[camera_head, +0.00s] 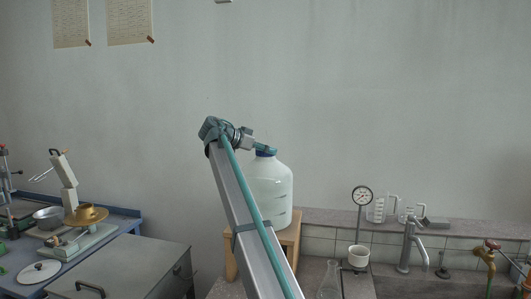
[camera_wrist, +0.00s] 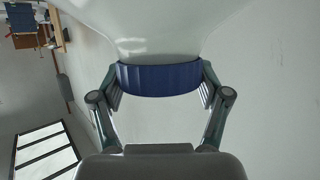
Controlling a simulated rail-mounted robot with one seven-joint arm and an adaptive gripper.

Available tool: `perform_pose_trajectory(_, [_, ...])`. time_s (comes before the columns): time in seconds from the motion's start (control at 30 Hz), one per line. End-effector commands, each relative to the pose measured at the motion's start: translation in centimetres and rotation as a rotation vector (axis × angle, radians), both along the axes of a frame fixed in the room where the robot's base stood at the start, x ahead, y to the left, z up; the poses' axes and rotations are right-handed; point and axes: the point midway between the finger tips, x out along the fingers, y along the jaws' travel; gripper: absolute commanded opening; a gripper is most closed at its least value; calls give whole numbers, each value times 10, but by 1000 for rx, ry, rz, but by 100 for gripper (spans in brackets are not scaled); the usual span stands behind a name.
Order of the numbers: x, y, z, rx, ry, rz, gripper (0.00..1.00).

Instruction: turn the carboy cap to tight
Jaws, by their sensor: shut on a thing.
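The carboy (camera_head: 272,188) is a large white translucent jug standing upright on a wooden stand (camera_head: 290,240). Its blue cap (camera_head: 266,152) sits on top of the neck. In the wrist view the cap (camera_wrist: 160,79) is a ribbed dark blue band below the white carboy shoulder (camera_wrist: 155,25). My gripper (camera_head: 260,148) reaches the cap from the left. In the wrist view its two fingers (camera_wrist: 161,88) are shut on the cap, one on each side. The thread under the cap is hidden, so I cannot tell how tight it is.
A pressure gauge (camera_head: 362,196), a white cup (camera_head: 358,256), glass beakers (camera_head: 378,209) and a grey tap (camera_head: 408,245) stand right of the carboy. A flask (camera_head: 330,281) is in front. A blue bench (camera_head: 120,222) with instruments is at the left.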

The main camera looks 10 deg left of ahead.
Motion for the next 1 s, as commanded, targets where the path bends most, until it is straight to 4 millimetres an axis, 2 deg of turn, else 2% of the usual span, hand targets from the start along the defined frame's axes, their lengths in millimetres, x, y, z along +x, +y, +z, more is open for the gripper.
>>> perform_pose_trajectory(0.43, [-1,-1,-3,2,6,-11,41])
perform_pose_trajectory(0.47, [-1,0,-3,2,6,-11,79])
perform_pose_trajectory(0.6, [-1,0,-3,1,5,-11,100])
perform_pose_trajectory(1.0, [-2,2,0,1,2,-9,100])
